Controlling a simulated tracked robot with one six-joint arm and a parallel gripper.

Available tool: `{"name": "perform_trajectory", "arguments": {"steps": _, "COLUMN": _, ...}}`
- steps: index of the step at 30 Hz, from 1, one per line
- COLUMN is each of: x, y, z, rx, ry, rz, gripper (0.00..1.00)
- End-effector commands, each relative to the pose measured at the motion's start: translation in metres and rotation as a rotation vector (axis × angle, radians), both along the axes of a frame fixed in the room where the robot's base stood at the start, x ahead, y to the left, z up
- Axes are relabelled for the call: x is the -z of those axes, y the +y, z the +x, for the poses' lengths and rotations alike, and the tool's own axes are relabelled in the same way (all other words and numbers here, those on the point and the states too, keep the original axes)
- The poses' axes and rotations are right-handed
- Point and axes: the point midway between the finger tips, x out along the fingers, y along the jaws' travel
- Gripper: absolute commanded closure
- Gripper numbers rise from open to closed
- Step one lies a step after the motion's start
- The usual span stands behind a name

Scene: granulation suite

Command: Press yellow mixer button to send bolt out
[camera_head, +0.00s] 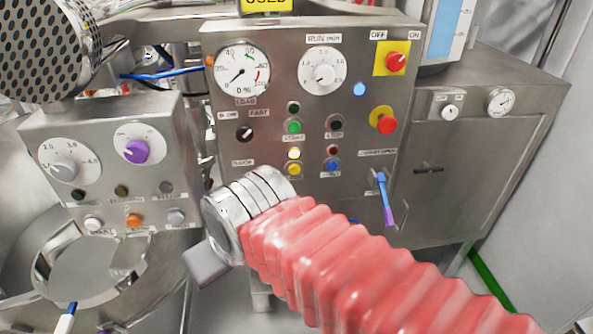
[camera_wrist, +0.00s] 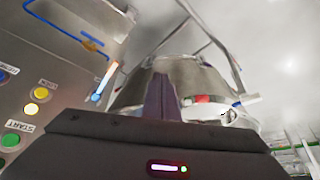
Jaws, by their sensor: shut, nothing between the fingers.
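The yellow button (camera_head: 294,169) sits low on the steel mixer panel (camera_head: 225,190), below a lit yellow lamp (camera_head: 294,153) and left of a blue button (camera_head: 333,166). The wrist view shows the yellow button (camera_wrist: 31,109) at the left, near the green START button (camera_wrist: 10,140). My gripper (camera_head: 203,263) is left of and below the yellow button in the head view, partly hidden by my wrist. In the wrist view my gripper (camera_wrist: 160,80) is shut and empty, pointing past the panel toward a metal vessel (camera_wrist: 190,75). It is apart from the button. I see no bolt.
A red emergency knob (camera_head: 387,125) and a red switch (camera_head: 396,61) stick out at the panel's right. A blue and purple lever (camera_head: 385,198) hangs below them. A smaller control box (camera_head: 50,125) and a round steel opening (camera_head: 30,275) are at the left.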

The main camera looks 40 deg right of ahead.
Motion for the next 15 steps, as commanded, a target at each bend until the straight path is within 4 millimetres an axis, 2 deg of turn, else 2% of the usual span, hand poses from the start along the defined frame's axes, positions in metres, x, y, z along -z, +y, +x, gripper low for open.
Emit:
{"name": "perform_trajectory", "arguments": {"steps": 8, "x": 0.016, "y": 0.0, "z": 0.015, "rx": 0.11, "ry": 0.057, "rz": 0.167, "gripper": 1.0}}
{"name": "perform_trajectory", "arguments": {"steps": 15, "x": 0.025, "y": -0.015, "z": 0.044, "rx": 0.267, "ry": 0.059, "rz": 0.397, "gripper": 1.0}}
